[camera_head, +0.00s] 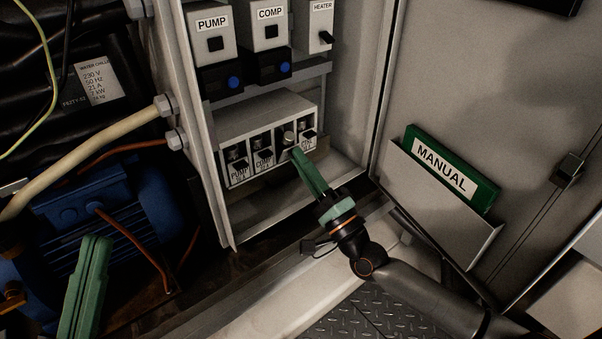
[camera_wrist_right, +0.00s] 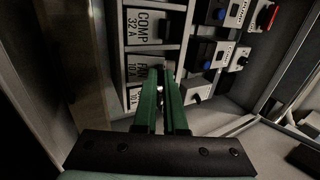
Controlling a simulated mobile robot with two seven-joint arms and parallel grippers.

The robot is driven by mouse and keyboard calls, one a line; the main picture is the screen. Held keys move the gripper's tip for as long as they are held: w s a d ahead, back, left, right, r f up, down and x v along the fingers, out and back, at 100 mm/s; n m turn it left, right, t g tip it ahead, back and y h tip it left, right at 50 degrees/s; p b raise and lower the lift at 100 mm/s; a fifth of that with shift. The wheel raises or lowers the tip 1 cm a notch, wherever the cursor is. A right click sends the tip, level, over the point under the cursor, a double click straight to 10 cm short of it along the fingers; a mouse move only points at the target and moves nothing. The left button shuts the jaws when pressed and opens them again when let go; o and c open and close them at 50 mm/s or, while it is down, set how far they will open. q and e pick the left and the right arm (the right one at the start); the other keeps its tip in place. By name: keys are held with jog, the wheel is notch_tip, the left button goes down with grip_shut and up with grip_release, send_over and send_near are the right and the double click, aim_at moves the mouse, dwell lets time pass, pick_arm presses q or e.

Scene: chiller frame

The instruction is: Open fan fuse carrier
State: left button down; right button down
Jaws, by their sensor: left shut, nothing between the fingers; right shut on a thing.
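The fuse block (camera_head: 262,125) sits low in the cabinet, with a row of carriers labelled PUMP (camera_head: 239,172), COMP (camera_head: 263,158) and others to the right. The fan fuse carrier (camera_wrist_right: 137,68) shows its FAN 10 A label in the right wrist view, beside the COMP 32 A carrier (camera_wrist_right: 147,27). My right gripper (camera_head: 298,154) reaches in from the lower right; its green fingers (camera_wrist_right: 161,75) are shut on the fan fuse carrier and cover part of it. How far the carrier is tilted is unclear. My left gripper (camera_head: 95,245) is shut and empty at the lower left.
PUMP (camera_head: 212,45) and COMP (camera_head: 270,38) units and a HEATER switch (camera_head: 322,30) are above the block. A green manual (camera_head: 450,168) stands in a door pocket (camera_head: 435,195) at right. A blue motor (camera_head: 110,215), pipes and cables are at left.

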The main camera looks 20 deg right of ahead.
pick_arm(q)
jog(key=shift+d+f+y+b, duration=0.15)
jog(key=shift+f+y+b, duration=0.15)
jog(key=shift+f+b, duration=0.65)
pick_arm(e)
jog(key=shift+s+f+t+y, duration=0.15)
jog(key=shift+f+t+y, duration=0.4)
jog(key=shift+t, duration=0.65)
pick_arm(q)
jog(key=shift+f, duration=0.35)
pick_arm(e)
jog(key=shift+d+f+t, duration=0.1)
jog(key=shift+f+t, duration=0.15)
jog(key=shift+t, duration=0.15)
